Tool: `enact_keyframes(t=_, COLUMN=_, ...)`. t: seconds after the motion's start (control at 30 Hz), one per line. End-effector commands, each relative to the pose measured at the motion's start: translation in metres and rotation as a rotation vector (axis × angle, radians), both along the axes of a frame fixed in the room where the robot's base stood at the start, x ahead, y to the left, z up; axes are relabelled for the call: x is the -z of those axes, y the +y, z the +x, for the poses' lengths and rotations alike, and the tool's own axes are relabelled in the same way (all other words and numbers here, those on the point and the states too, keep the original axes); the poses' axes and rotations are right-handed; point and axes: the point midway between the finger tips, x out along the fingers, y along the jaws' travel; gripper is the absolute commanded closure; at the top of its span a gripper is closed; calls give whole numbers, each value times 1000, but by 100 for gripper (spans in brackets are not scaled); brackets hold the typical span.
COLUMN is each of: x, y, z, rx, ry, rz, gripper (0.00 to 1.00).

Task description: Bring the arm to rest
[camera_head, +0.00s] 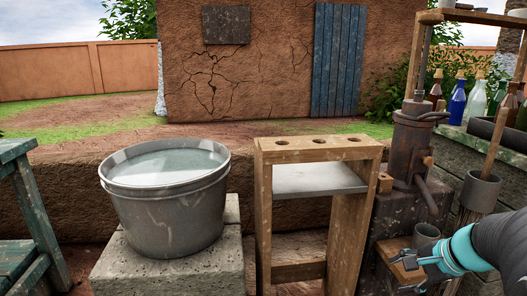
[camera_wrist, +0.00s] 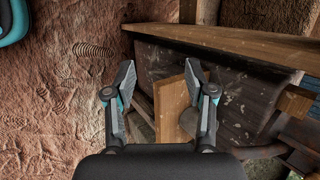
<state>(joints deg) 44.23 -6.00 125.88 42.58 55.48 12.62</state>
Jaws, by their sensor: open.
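My gripper (camera_head: 408,262) is at the lower right in the head view, with its teal-banded wrist coming in from the right edge.
A metal bucket of water (camera_head: 168,205) stands on a stone block at left. A rusty pump (camera_head: 412,140) is close to my arm. Bottles (camera_head: 476,98) line a shelf at right. A green bench (camera_head: 40,215) is far left.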

Motion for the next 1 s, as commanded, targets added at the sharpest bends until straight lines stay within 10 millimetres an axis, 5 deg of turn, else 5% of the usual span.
enact_keyframes(t=0.2, x=-9, y=69, z=-61, rx=-511, ry=90, rz=-412, gripper=45)
enact_keyframes(t=0.5, x=-40, y=126, z=-117, rx=-980, ry=59, rz=-827, gripper=45)
enact_keyframes(t=0.73, x=-72, y=170, z=-130, rx=-1113, ry=-91, rz=-927, gripper=45)
enact_keyframes(t=1.0, x=-78, y=185, z=-131, rx=-1158, ry=-134, rz=-938, gripper=45)
